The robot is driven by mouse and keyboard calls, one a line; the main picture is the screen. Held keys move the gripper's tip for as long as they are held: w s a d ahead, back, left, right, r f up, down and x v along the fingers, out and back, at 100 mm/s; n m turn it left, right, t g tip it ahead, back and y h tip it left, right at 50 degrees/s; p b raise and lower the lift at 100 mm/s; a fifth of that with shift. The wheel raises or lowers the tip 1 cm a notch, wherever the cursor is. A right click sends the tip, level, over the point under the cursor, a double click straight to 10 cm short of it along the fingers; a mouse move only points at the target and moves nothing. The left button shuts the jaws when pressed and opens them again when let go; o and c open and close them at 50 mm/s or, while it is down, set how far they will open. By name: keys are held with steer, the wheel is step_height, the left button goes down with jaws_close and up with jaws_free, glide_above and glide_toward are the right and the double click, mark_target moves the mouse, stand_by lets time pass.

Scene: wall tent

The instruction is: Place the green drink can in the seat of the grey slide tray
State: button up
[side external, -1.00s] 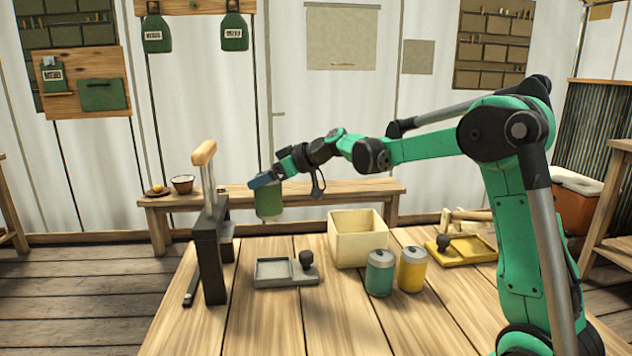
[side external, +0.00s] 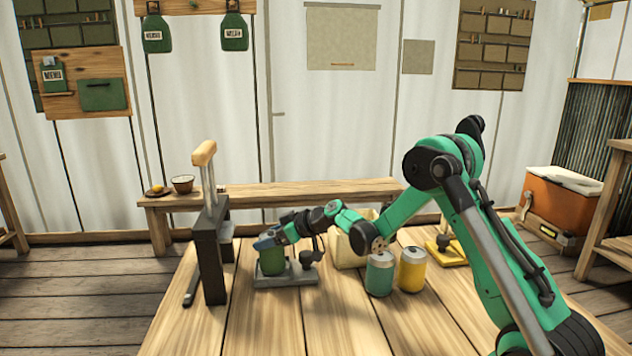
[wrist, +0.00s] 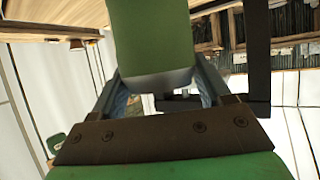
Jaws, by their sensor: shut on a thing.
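The green drink can (side external: 271,264) stands upright at the seat of the grey slide tray (side external: 300,281). My gripper (side external: 268,243) is shut on the can near its top, coming in from the right. In the wrist view the can (wrist: 153,35) is between the two fingers of my gripper (wrist: 158,88). The can hides most of the seat, and I cannot tell whether its base touches the seat floor. The tray's dark knob (side external: 306,258) is just right of the can.
A dark press with a wooden handle (side external: 204,153) stands just left of the tray. A teal can (side external: 380,274) and a yellow can (side external: 412,269) stand to the right. A cream box (side external: 347,252) and a yellow tray (side external: 458,256) are behind them. The table front is clear.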

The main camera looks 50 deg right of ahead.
steer(key=shift+f, duration=0.15)
steer(key=o, duration=1.2)
steer(key=shift+r, duration=0.2)
steer(key=v, duration=1.2)
steer(key=s+a+m+g+h, duration=0.1)
steer(key=s+a, duration=0.3)
steer(key=a, duration=0.1)
steer(key=s+a+m+g+h, duration=0.1)
steer(key=s+a+g, duration=0.1)
steer(key=a, duration=0.3)
steer(key=s+a+m+g+h, duration=0.1)
steer(key=s+a, duration=0.4)
steer(key=shift+s+h, duration=0.3)
steer(key=shift+s, duration=0.05)
